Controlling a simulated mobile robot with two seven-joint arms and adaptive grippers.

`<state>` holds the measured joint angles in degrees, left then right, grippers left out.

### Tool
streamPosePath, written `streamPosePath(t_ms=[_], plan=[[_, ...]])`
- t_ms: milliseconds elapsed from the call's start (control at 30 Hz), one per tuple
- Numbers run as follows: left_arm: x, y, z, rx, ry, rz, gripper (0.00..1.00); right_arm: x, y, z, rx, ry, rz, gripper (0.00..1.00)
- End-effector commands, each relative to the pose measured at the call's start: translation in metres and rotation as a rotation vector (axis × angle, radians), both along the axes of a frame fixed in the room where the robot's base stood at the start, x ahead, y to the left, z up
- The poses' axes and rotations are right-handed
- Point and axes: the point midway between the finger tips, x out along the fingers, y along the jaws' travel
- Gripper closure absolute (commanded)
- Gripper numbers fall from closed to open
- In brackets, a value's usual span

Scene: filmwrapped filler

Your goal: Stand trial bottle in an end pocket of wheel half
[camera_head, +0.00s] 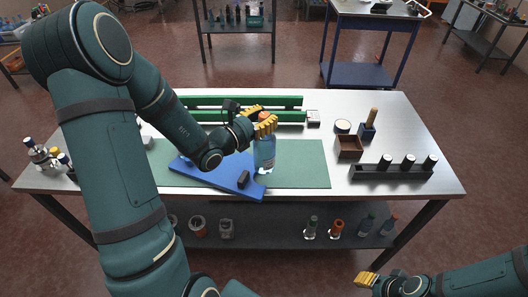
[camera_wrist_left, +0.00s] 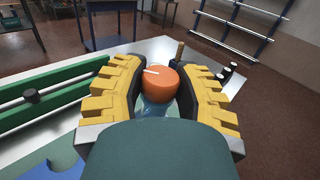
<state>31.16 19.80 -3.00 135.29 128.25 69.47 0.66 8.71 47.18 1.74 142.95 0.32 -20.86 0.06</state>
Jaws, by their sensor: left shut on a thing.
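The trial bottle is a clear bluish bottle (camera_head: 265,153) with an orange cap (camera_wrist_left: 161,85). My left gripper (camera_head: 264,122) is shut on it near the top and holds it upright. In the left wrist view the cap sits between the yellow fingers. The wheel half (camera_head: 207,174) is a flat blue plate with a black knob, lying on the green mat. The bottle's base is at the plate's right end; I cannot tell whether it touches the plate or mat. My right gripper (camera_head: 367,279) is low at the right, away from the table; its finger gap is unclear.
Green rails (camera_head: 285,117) run behind the mat (camera_head: 308,165). To the right stand a brown box (camera_head: 349,147), a blue holder with a wooden-handled tool (camera_head: 368,130), a round tin (camera_head: 343,126) and a dark rack of vials (camera_head: 391,172). The mat's right part is clear.

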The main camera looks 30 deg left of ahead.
Motion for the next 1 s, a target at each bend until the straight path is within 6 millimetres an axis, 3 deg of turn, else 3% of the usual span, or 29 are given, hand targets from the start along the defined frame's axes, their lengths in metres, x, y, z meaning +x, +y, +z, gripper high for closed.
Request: streamPosePath(t_ms=[533,1000], plan=[[0.001,0.0,-0.062,0.0,-0.002,-0.002,1.0,0.0,0.0,-0.007,-0.001,0.0,0.0,0.6],[0.001,-0.001,-0.069,0.001,-0.005,-0.002,1.0,0.0,0.0,-0.01,-0.002,0.0,0.0,0.6]])
